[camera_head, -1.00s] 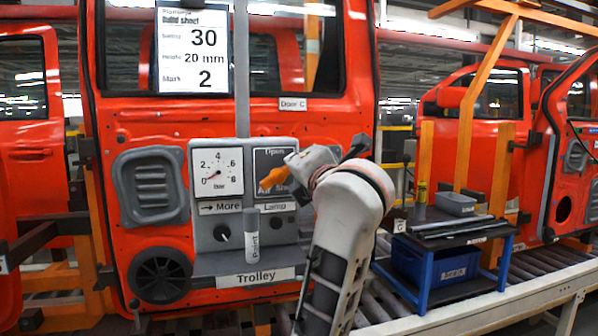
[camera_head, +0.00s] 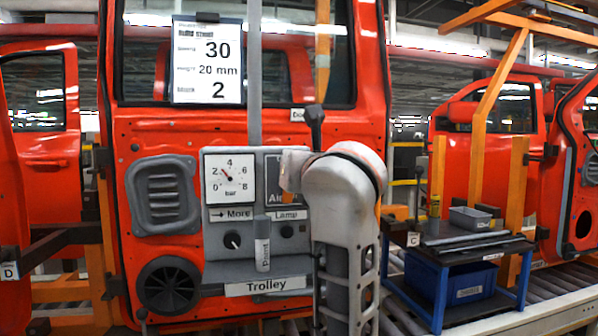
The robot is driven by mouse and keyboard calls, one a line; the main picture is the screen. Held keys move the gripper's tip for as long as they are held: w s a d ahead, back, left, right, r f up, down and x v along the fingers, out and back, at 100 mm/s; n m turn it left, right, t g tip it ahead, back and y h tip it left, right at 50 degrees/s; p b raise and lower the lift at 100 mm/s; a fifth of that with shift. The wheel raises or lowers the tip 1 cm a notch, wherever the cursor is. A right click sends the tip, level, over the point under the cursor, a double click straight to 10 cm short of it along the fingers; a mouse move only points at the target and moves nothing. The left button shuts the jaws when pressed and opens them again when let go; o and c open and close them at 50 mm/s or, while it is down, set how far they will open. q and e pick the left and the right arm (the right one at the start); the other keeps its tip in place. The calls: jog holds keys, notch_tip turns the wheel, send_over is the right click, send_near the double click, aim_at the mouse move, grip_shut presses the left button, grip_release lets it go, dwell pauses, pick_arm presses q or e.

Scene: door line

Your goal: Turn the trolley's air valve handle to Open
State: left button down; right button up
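The trolley panel (camera_head: 214,258) stands in front of a red door, with a "Trolley" label at its foot. The air valve plate (camera_head: 272,187) is dark, and only part of its lettering shows. My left gripper is not in view.
Below the gauge are a dark knob (camera_head: 232,240) and a grey Paint cylinder (camera_head: 262,245). A build sheet (camera_head: 208,60) hangs above. To the right, a small bench (camera_head: 450,245) carries a grey tray (camera_head: 476,218), with a blue bin (camera_head: 466,284) below.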

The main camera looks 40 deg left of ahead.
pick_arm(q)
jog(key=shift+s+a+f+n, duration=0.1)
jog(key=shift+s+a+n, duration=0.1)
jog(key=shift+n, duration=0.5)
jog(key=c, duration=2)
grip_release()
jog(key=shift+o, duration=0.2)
